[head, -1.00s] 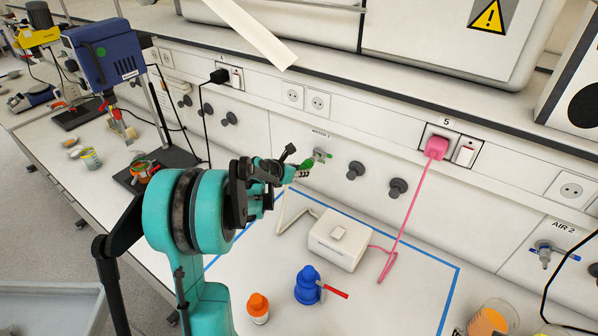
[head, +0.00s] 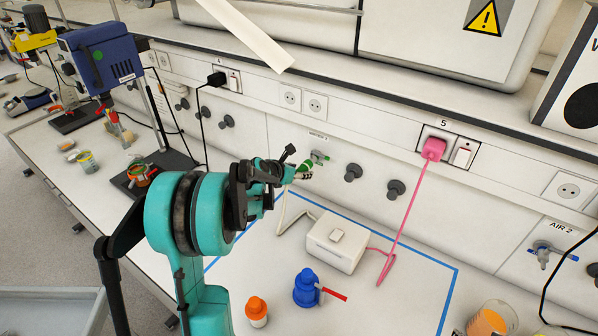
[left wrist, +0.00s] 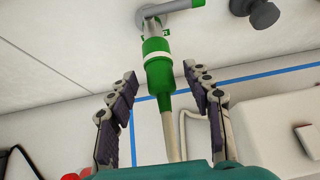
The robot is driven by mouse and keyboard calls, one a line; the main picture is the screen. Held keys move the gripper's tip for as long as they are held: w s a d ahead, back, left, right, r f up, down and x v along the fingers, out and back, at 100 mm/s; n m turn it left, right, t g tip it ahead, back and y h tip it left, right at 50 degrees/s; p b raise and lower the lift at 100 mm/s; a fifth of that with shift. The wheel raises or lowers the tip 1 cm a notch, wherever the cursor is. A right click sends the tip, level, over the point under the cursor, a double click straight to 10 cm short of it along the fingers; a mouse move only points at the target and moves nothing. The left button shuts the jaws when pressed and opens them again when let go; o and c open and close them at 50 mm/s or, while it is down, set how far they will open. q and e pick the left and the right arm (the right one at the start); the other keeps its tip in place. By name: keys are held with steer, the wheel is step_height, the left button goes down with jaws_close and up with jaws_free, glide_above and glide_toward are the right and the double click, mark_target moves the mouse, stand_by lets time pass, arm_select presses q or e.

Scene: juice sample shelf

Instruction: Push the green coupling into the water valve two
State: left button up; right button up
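The green coupling (left wrist: 158,75) has a white band and a pale hose (left wrist: 172,135) running down from it. It is in line with and appears to meet the outlet of the grey wall valve (left wrist: 152,12), which has a green handle; the exact joint is hard to see. In the head view, the coupling (head: 307,167) is partly hidden beside the valve (head: 319,157), under a small label too blurred to read surely. My left gripper (left wrist: 160,76) is open, its dark padded fingers on either side of the coupling with visible gaps. My right gripper is not in view.
A white box (head: 335,240) stands inside the blue-taped area. Blue (head: 306,288) and orange-capped (head: 257,310) bottles stand nearer. Dark wall knobs (head: 353,172) are right of the valve. A pink cable (head: 408,220) hangs from the wall socket.

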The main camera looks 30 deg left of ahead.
arm_select(q)
steer(key=d+v, duration=0.1)
steer(key=v, duration=1.1)
steer(key=shift+a, duration=0.4)
